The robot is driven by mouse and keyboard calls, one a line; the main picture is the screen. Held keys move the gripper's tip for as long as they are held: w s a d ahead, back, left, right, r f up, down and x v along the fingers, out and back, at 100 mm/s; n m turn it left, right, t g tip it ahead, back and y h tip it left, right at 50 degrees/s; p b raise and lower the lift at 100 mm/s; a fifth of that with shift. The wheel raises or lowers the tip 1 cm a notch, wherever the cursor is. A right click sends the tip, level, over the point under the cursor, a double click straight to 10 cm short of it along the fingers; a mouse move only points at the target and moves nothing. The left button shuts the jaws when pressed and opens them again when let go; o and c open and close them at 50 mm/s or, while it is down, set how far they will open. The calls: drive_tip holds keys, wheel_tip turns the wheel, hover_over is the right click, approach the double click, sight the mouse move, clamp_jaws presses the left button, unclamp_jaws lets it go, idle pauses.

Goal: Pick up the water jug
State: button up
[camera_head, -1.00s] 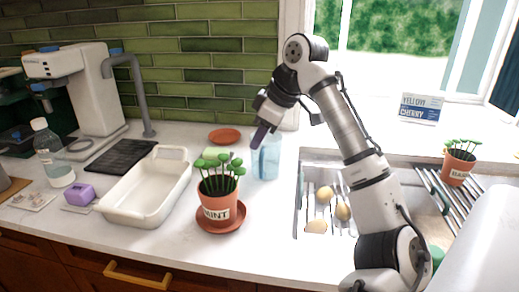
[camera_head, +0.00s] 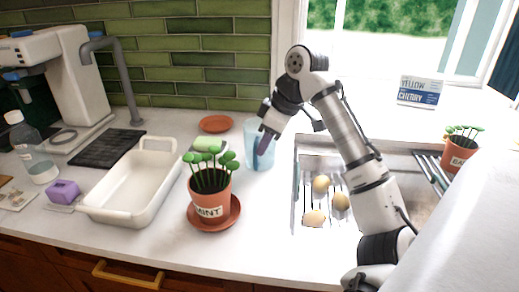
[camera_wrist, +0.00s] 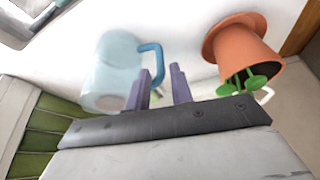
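The water jug is a pale blue, see-through jug (camera_head: 251,152) on the counter behind the mint pot. In the wrist view the jug (camera_wrist: 115,65) shows with a solid blue handle (camera_wrist: 157,55) on its right side. My gripper (camera_head: 263,150) points down in front of the jug, on its right side in the head view. In the wrist view the two purple fingers (camera_wrist: 161,73) are apart, with the lower part of the handle appearing between their tips. Contact with the handle cannot be told.
A potted mint plant (camera_head: 209,198) stands close in front of the jug; its pot (camera_wrist: 245,46) is right of my fingers in the wrist view. A white tub (camera_head: 128,208) is left of it. A terracotta saucer (camera_head: 216,123) lies behind. A sink (camera_head: 310,239) is to the right.

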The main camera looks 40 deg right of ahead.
sight(257, 157)
drive_tip(key=x, duration=0.5)
drive_tip(key=shift+w+f+p, duration=0.15)
drive_tip(key=shift+f+p, duration=0.1)
drive_tip(key=shift+p, duration=0.05)
clamp_jaws()
